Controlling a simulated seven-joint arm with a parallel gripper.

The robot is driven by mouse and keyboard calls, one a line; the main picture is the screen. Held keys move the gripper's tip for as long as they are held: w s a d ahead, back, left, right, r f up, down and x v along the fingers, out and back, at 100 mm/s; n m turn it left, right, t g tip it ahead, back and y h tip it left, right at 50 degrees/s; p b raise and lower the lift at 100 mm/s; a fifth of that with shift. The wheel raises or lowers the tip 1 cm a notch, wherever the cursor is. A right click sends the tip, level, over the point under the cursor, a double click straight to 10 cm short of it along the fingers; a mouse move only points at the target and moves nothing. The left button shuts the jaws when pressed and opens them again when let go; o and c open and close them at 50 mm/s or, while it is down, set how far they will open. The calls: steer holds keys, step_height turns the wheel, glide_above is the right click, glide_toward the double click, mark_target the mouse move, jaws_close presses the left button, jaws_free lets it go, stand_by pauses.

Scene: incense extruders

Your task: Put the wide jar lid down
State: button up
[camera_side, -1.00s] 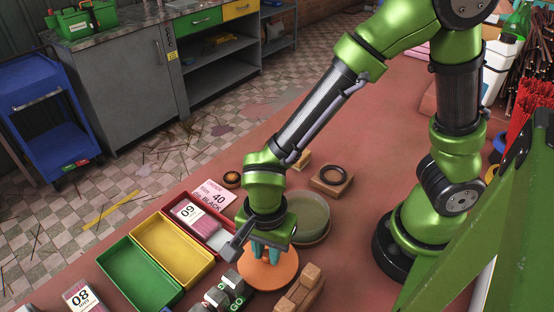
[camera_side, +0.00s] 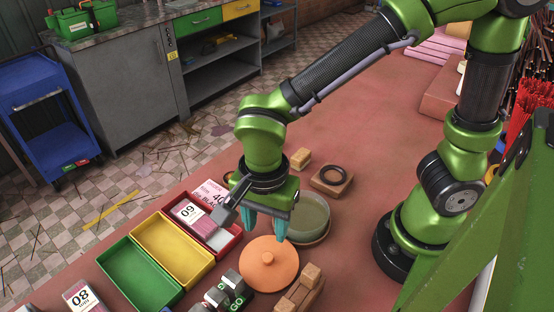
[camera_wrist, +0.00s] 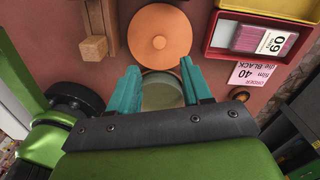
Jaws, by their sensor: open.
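The wide jar lid (camera_side: 268,265) is a flat orange disc with a small knob, lying on the reddish table in front of the jar. It also shows in the wrist view (camera_wrist: 160,36), knob up. The wide jar (camera_side: 312,214) is pale green and open at the top, just behind the lid and partly hidden by my gripper. In the wrist view the jar (camera_wrist: 160,92) shows between my fingers. My gripper (camera_side: 264,232) has teal fingers, is open and empty, and is raised above the table near the lid and jar, apart from the lid.
A red tray (camera_side: 237,237) with pink sticks, a yellow tray (camera_side: 172,248) and a green tray (camera_side: 140,275) stand to the left. A wooden block (camera_side: 300,296) and dark weights (camera_side: 232,284) lie close to the lid. A wooden block with a black ring (camera_side: 331,180) stands behind.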

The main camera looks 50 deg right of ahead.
steer(key=d+r+n+t+y, duration=0.1)
steer(key=d+r+n+t, duration=0.2)
steer(key=d, duration=0.6)
steer(key=w+d+r+n+t+y, duration=0.1)
steer(key=d+r+n+t, duration=0.3)
steer(key=d+r+n, duration=0.4)
steer(key=shift+d+r, duration=0.35)
steer(key=shift+r, duration=0.3)
